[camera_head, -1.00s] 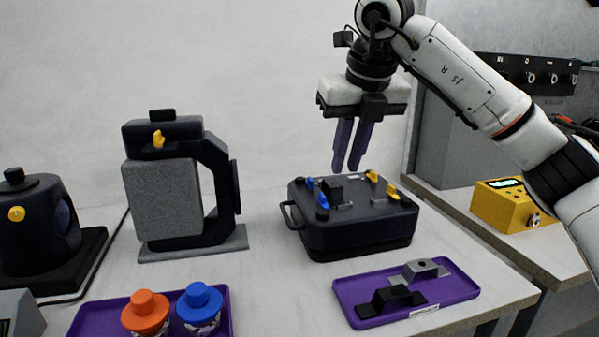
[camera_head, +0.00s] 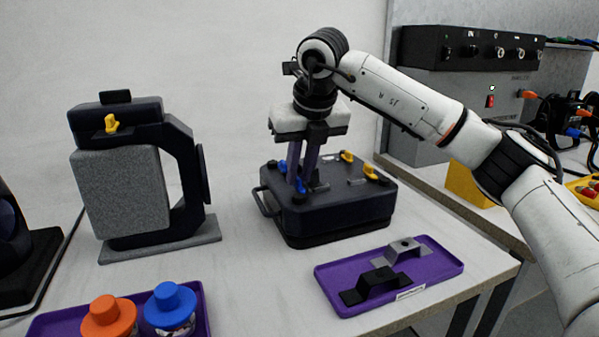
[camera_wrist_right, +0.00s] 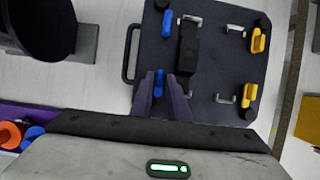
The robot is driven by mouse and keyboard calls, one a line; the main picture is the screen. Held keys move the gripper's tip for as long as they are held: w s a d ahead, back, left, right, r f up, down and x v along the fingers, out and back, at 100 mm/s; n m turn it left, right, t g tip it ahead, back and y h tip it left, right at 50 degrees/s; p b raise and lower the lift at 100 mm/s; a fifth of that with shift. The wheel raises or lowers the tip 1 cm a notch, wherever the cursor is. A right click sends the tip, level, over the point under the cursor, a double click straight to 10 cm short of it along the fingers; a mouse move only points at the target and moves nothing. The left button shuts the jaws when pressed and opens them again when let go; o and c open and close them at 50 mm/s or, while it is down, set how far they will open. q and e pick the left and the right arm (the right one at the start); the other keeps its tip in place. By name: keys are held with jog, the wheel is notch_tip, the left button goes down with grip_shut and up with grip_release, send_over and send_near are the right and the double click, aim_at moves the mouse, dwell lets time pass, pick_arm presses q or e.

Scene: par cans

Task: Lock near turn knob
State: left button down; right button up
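A dark fixture box (camera_head: 340,212) with a side handle stands on the table; its top shows in the wrist view (camera_wrist_right: 210,75). It carries two blue turn knobs beside a black block (camera_wrist_right: 188,50). The near blue knob (camera_wrist_right: 158,84) sits between the purple fingertips of my right gripper (camera_wrist_right: 160,88); it points along the block's side. The far blue knob (camera_wrist_right: 167,23) is clear of the fingers. In the head view my right gripper (camera_head: 300,178) reaches down to the box's left part, fingers apart; contact with the knob cannot be told. My left gripper is out of view.
Two yellow knobs (camera_wrist_right: 258,41) (camera_wrist_right: 249,96) are on the box's right part. A purple tray (camera_head: 330,282) with a black and a grey bracket lies in front. A dark frame with a grey block (camera_head: 125,195) stands left. Orange and blue-capped items (camera_head: 170,300) are front left.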

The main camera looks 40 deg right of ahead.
jog(key=shift+c, duration=0.5)
grip_shut()
